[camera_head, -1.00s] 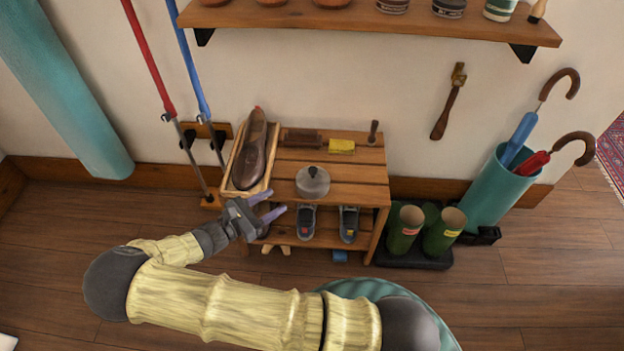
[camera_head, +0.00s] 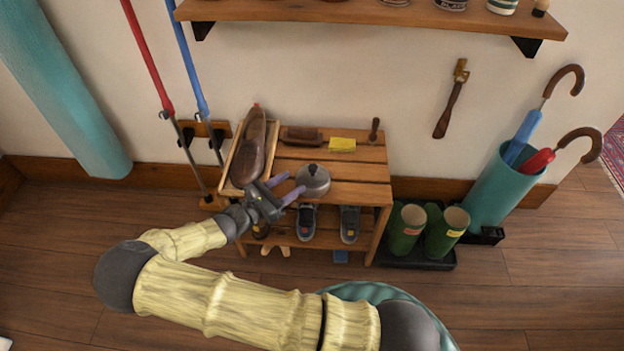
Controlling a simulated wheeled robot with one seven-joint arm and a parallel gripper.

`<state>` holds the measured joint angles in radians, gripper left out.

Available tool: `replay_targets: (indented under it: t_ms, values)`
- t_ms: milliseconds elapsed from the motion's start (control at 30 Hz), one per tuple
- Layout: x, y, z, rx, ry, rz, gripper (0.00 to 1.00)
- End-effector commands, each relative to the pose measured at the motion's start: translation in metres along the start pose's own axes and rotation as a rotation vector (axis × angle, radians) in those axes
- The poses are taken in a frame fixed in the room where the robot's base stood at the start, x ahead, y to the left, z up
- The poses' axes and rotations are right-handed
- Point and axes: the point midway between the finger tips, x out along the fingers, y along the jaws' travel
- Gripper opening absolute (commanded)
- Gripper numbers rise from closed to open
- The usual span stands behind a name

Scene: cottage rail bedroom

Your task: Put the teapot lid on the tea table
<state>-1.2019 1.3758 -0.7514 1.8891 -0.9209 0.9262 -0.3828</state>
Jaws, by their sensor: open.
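The teapot lid (camera_head: 314,180) is a grey dome with a small dark knob. It lies on the top of a slatted wooden shoe bench (camera_head: 345,170), near its front edge. My gripper (camera_head: 294,188) is open, with its two purple fingers pointing right toward the lid from its left side. The fingertips are very close to the lid's left edge; I cannot tell whether they touch it. The lid is not held. I see no tea table in this view.
A brush (camera_head: 302,134), a yellow block (camera_head: 342,144) and a dark-handled tool (camera_head: 375,129) lie behind. Shoes (camera_head: 306,222) sit on the lower shelf. Green boots (camera_head: 405,228) and an umbrella stand (camera_head: 495,190) stand right.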

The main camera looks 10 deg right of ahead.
Motion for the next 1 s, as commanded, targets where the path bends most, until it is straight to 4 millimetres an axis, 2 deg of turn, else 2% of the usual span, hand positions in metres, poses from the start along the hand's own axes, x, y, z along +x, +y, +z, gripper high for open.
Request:
replay_targets:
  t_ms: [100,200,667,1000]
  values:
    - [0.022,-0.001,-0.003,0.000,-0.002,-0.006,0.48]
    - [0.035,-0.001,-0.002,0.000,-0.002,-0.004,0.48]
    - [0.044,0.000,-0.002,0.000,0.000,-0.004,0.48]
    - [0.087,0.004,-0.005,0.001,0.000,-0.004,0.48]
